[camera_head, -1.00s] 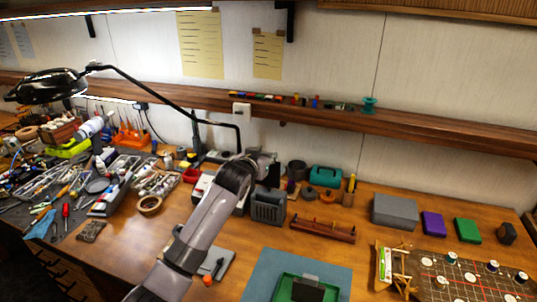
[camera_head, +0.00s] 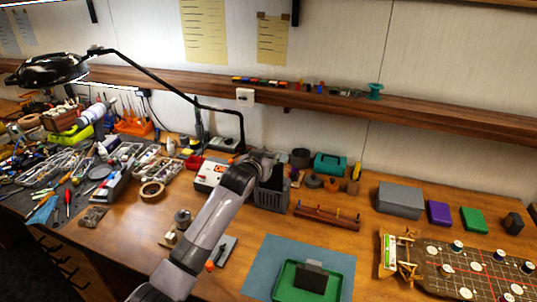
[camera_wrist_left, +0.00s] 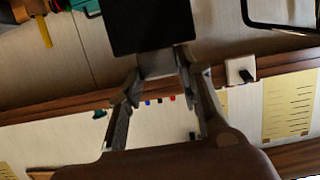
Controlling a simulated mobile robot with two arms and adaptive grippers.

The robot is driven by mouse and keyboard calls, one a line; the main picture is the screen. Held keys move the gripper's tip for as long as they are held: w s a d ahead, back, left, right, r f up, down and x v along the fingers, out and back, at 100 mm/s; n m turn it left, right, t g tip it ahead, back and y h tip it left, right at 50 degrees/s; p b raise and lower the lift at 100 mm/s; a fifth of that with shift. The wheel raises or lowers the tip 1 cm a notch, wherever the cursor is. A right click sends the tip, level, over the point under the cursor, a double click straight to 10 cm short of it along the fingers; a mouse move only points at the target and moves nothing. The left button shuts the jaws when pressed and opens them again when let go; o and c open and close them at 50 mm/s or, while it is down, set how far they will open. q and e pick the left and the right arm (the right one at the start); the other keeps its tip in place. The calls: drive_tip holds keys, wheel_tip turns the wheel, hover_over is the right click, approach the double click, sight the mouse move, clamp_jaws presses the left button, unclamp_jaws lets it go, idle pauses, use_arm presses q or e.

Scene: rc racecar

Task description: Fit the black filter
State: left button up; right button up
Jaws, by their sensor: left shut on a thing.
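My left gripper (camera_head: 268,160) reaches over the workbench from the lower left. In the left wrist view the gripper (camera_wrist_left: 158,68) is shut on a flat, square black piece, which looks like the black filter (camera_wrist_left: 151,24). In the head view a dark shape, apparently the filter (camera_head: 279,173), shows just below the gripper, at the top of a dark grey ribbed box (camera_head: 271,197). I cannot tell whether the filter is touching the box or above it. My right gripper is not in view.
A green tray (camera_head: 290,291) with a dark part in it stands on a blue mat (camera_head: 262,262). A wooden rack (camera_head: 327,219) and a grey case (camera_head: 400,201) lie to the right. A red-and-white box (camera_head: 208,176) stands left of the arm. A lamp arm hangs behind.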

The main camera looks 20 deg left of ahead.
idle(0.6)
use_arm(q)
drive_tip(key=shift+p, duration=0.85)
idle(1.0)
drive_tip(key=shift+f+b, duration=0.7)
drive_tip(key=shift+f, duration=0.55)
wheel_tip(320, 180, down, 7)
drive_tip(key=b, duration=0.4)
drive_tip(key=shift+f, duration=0.15)
idle(1.9)
drive_tip(key=o, duration=0.9)
